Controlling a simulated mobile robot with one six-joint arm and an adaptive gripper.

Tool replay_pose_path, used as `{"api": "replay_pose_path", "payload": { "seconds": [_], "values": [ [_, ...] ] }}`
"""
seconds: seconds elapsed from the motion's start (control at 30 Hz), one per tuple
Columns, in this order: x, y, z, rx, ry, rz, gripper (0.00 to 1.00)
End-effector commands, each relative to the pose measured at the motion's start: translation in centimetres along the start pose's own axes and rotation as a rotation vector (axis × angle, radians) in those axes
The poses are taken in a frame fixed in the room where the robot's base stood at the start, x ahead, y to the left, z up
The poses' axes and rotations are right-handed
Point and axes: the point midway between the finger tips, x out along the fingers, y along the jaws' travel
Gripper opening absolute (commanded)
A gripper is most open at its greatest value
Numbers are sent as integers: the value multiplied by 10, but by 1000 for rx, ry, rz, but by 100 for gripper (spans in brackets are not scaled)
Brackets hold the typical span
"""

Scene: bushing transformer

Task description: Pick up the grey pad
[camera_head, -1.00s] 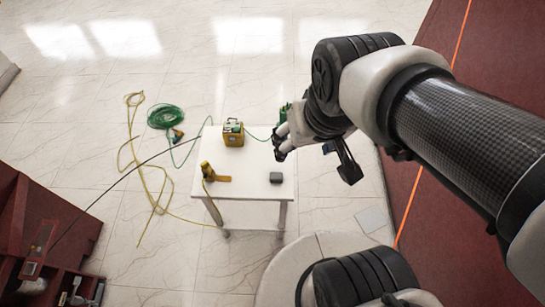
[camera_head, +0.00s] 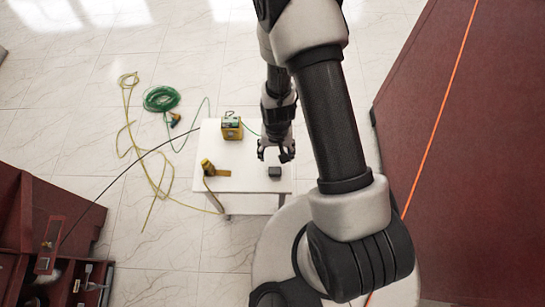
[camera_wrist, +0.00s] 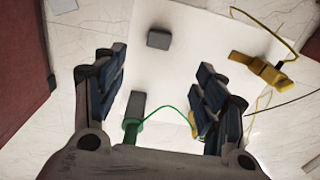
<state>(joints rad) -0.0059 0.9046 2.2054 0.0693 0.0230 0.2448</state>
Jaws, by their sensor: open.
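The grey pad (camera_head: 274,172) is a small dark grey block lying on the white table near its right front edge. In the wrist view the pad (camera_wrist: 159,39) lies on the table beyond the fingertips, a little left of the middle between them. My gripper (camera_head: 276,155) is open and empty. In the head view its fingertips show just above the pad in the picture, pointing down toward the table. The pad is apart from the fingers in the wrist view, where the gripper (camera_wrist: 160,75) shows both fingers spread.
The white table (camera_head: 245,185) also holds a yellow-green box (camera_head: 232,128) at the back and a yellow tool (camera_head: 209,168) at the left. A green-corded object (camera_wrist: 134,113) lies between the fingers in the wrist view. Green hose (camera_head: 161,99) and yellow cable (camera_head: 128,115) lie on the floor.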

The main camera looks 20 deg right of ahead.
Motion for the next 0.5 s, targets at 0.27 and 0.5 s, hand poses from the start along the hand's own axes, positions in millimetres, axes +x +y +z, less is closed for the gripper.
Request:
{"api": "replay_pose_path", "payload": {
  "seconds": [0.27, 0.5],
  "values": [
    [24, 2, 4, 7, -8, 4, 65],
    [60, 2, 4, 7, -8, 4, 65]
  ]
}}
